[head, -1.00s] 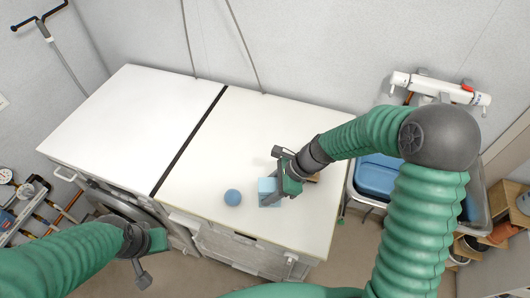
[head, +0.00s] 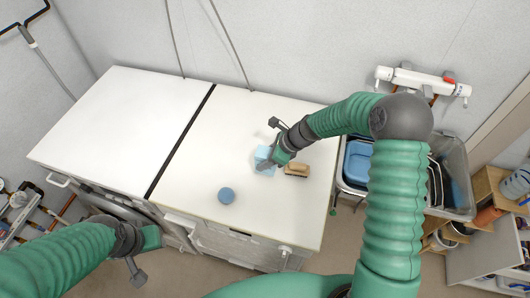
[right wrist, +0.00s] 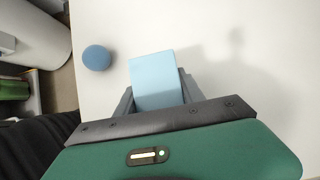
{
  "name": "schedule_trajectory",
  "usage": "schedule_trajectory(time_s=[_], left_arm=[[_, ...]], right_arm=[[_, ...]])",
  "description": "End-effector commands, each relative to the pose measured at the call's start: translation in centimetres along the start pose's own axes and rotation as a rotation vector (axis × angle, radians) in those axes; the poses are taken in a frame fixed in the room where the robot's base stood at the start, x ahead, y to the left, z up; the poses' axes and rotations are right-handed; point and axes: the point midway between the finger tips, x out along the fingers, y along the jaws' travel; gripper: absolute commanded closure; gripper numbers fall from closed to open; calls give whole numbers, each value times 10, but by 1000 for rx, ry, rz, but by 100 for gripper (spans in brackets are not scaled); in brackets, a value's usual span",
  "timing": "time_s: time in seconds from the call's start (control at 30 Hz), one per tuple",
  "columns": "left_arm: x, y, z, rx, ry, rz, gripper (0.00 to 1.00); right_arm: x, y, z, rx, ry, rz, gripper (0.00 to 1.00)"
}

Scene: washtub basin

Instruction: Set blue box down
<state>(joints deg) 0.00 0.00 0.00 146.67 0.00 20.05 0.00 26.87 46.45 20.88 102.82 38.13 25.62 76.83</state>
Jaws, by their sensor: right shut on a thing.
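The light blue box (head: 264,158) is at my right gripper (head: 271,160), over the right-hand white worktop. In the right wrist view the box (right wrist: 154,80) sits between the two grey fingers, which are shut on it. I cannot tell whether its underside touches the worktop. Part of the box is hidden by the gripper in the head view. My left gripper (head: 138,257) is at the lower left, in front of the worktop and away from the box; its jaw state is unclear.
A blue ball-like object (head: 226,195) stands nearer the worktop's front edge. A wooden brush-like block (head: 297,170) lies just right of the box. The white worktop (head: 240,110) is clear behind and to the left. A blue basin (head: 357,162) stands beyond its right edge.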

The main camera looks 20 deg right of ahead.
Motion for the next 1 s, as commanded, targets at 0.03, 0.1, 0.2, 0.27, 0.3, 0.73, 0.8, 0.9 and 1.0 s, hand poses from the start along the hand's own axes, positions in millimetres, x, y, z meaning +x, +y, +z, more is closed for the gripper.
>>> schedule_trajectory(time_s=[0.03, 0.1, 0.2, 0.27, 0.3, 0.73, 0.8, 0.9, 1.0], left_arm=[[-5, 0, -1, 0, 0, 0, 64], [-8, 0, -2, 0, 0, 0, 64], [-10, 0, -2, 0, 0, 0, 64], [-11, 0, -2, 0, 0, 0, 64], [-11, 0, -2, 0, 0, 0, 64], [-19, 0, -4, 0, 0, 0, 64], [-18, 0, -4, 0, 0, 0, 64], [-18, 0, -4, 0, 0, 0, 64], [-18, 0, -4, 0, 0, 0, 64]], right_arm=[[1, -9, 4, -1, 0, 0, 100], [4, -21, 6, -2, 0, 0, 100], [8, -34, 8, -1, 0, 0, 100], [9, -38, 9, -1, 0, 0, 100], [10, -40, 8, -1, 1, 0, 100], [40, -41, -10, -1, 0, -1, 100], [41, -41, -11, -1, 0, 0, 100], [41, -41, -11, -1, 1, 0, 44], [41, -41, -11, -1, 1, 0, 33]])
